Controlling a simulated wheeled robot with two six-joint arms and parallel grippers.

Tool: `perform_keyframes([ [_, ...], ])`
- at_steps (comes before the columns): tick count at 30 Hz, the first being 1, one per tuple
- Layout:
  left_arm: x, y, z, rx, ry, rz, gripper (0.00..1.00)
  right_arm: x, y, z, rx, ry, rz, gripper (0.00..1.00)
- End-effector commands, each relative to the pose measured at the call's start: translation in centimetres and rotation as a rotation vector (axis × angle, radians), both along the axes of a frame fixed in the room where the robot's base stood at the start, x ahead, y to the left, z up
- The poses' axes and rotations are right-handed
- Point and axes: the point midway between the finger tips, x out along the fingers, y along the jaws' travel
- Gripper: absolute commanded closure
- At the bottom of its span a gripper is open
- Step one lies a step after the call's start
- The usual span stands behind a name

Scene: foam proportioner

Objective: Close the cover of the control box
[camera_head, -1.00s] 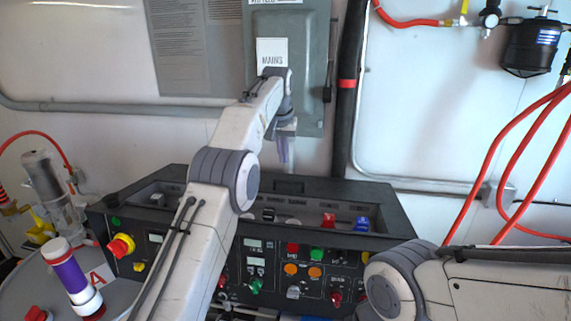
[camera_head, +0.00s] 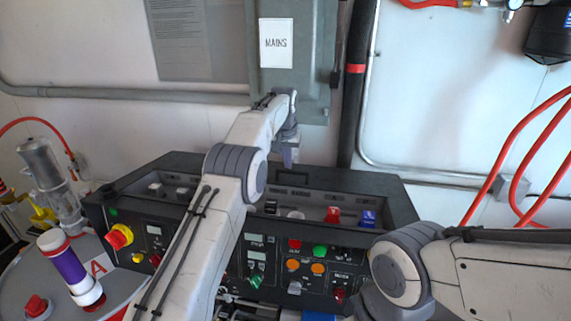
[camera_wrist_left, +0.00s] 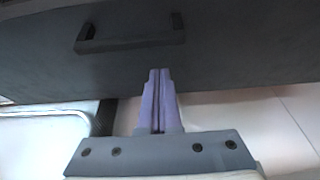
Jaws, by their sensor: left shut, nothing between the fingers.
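The control box (camera_head: 392,212) is a black console with buttons, knobs and displays on its sloping front. Its top is open, showing a recess with switches, including a red and a blue one. The left wrist view shows a dark panel, apparently the cover (camera_wrist_left: 250,50), with a raised bar handle (camera_wrist_left: 130,40). My left gripper (camera_head: 287,160) is at the box's back edge, fingers pointing down. My right gripper is out of sight.
A grey MAINS cabinet (camera_head: 308,75) and a black vertical pipe (camera_head: 355,110) stand behind the box. A drum (camera_head: 25,275) with a purple-banded cylinder (camera_head: 70,268) is at left. Red hoses (camera_head: 520,165) hang at right. My right forearm covers the lower right.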

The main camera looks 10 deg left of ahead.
Motion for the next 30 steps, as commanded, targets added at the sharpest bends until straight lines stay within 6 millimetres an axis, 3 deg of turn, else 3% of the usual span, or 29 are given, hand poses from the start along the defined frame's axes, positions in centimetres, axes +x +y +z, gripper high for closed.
perform_keyframes([
  [7, -1.9, 0.0, 0.7, 0.0, -0.008, 0.0, 1.0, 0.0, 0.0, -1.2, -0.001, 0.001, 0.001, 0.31],
  [15, -3.3, 0.0, 1.2, 0.0, -0.008, 0.0, 1.0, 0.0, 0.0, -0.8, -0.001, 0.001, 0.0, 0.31],
  [30, -3.7, 0.0, 1.1, 0.0, -0.008, 0.0, 1.0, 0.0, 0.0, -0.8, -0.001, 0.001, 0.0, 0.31],
])
